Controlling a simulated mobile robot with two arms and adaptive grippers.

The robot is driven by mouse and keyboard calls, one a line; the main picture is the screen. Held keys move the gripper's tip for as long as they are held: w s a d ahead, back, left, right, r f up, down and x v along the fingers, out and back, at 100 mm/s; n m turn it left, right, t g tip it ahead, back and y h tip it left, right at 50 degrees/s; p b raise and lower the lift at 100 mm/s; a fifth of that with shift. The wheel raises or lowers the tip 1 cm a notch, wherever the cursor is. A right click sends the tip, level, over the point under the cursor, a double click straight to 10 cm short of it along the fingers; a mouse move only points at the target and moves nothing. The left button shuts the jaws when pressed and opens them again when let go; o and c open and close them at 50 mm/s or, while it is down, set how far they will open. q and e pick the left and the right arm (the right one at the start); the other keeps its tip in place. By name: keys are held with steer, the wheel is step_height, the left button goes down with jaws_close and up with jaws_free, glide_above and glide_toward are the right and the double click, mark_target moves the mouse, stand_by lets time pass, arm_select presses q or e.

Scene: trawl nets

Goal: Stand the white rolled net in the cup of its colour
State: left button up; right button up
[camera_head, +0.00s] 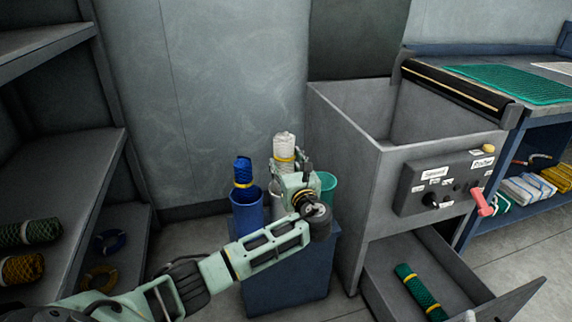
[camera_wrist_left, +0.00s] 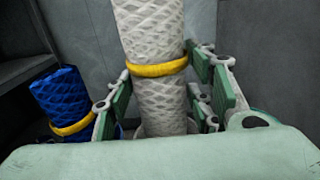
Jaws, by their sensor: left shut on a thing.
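The white rolled net (camera_head: 284,148), with a yellow band, stands upright in my left gripper (camera_head: 291,174). In the left wrist view, the fingers of my left gripper (camera_wrist_left: 158,98) are on either side of the white net (camera_wrist_left: 150,28), below its band. A pale cup (camera_head: 272,203) shows between the blue and green cups, mostly hidden by my gripper. The net's lower end is over or in this cup; I cannot tell how deep it sits. My right gripper is not in view.
A blue rolled net (camera_head: 242,170) stands in the blue cup (camera_head: 247,213), left of my gripper. A green cup (camera_head: 328,188) is to the right. The cups stand on a blue stand (camera_head: 288,275). A grey machine (camera_head: 345,150) with an open drawer (camera_head: 455,290) stands close on the right.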

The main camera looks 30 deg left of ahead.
arm_select(q)
steer(key=o, duration=1.6)
steer(key=shift+r, duration=0.15)
steer(key=shift+c, duration=0.2)
steer(key=shift+o, duration=0.8)
steer(key=shift+f, duration=0.2)
steer(key=shift+s+d, duration=0.1)
steer(key=v, duration=1.1)
steer(key=shift+s+d, duration=0.25)
steer(key=shift+d, duration=0.1)
